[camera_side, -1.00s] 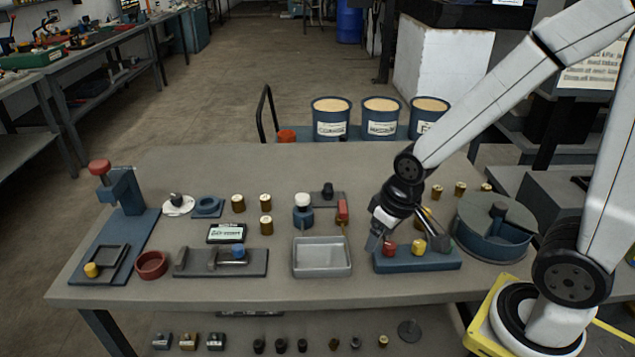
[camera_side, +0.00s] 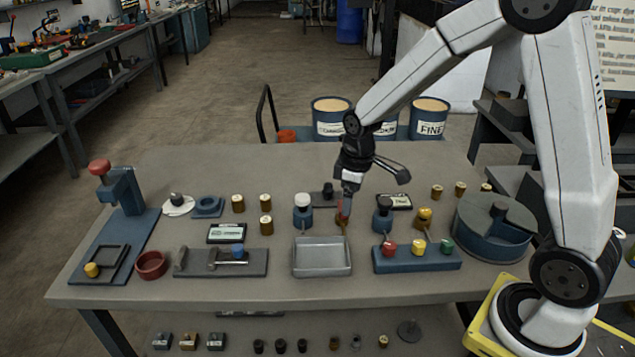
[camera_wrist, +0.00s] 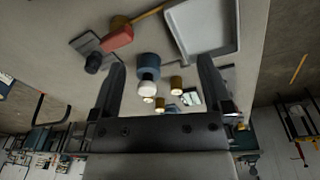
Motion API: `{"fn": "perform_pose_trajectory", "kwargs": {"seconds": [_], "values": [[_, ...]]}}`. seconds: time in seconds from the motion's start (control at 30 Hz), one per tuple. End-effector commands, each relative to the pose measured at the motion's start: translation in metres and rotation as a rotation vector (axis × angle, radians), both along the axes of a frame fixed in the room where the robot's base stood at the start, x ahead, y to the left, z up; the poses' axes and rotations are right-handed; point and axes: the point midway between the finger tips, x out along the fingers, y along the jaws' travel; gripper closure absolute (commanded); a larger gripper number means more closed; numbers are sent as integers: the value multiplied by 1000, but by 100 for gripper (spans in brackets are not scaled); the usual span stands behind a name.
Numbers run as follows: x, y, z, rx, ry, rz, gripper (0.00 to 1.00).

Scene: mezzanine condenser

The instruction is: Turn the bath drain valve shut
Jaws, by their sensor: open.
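The bath looks to be the grey open tray (camera_side: 322,271) at the front middle of the table; it also shows in the wrist view (camera_wrist: 222,42). Behind its right corner is a red handle (camera_wrist: 117,38) on a brass-coloured stem, which looks like the drain valve. In the side view the handle (camera_side: 342,214) is partly hidden by my gripper (camera_side: 347,191). My gripper points down close to it; contact cannot be told. In the wrist view my gripper (camera_wrist: 160,66) is open and empty, with the red handle beyond the left finger.
A blue fitting with a white knob (camera_side: 303,208) stands left of the handle, and a dark-topped one (camera_side: 383,213) to the right. A blue block (camera_side: 415,262) with red, yellow and green knobs is at front right. A dark block with a black knob (camera_side: 327,194) sits behind.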

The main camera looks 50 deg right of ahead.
Motion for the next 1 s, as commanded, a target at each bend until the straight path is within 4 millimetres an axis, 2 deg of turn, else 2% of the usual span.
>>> {"fn": "perform_pose_trajectory", "kwargs": {"seconds": [0.03, 0.2, 0.4, 0.77, 1.0], "values": [[11, -8, -3, -3, 15, 39, 0], [39, -32, -9, -6, 58, 178, 0], [59, -52, -15, -4, 89, 293, 0], [64, -57, -17, -2, 98, 330, 0], [63, -57, -31, -1, 100, 330, 0]]}}
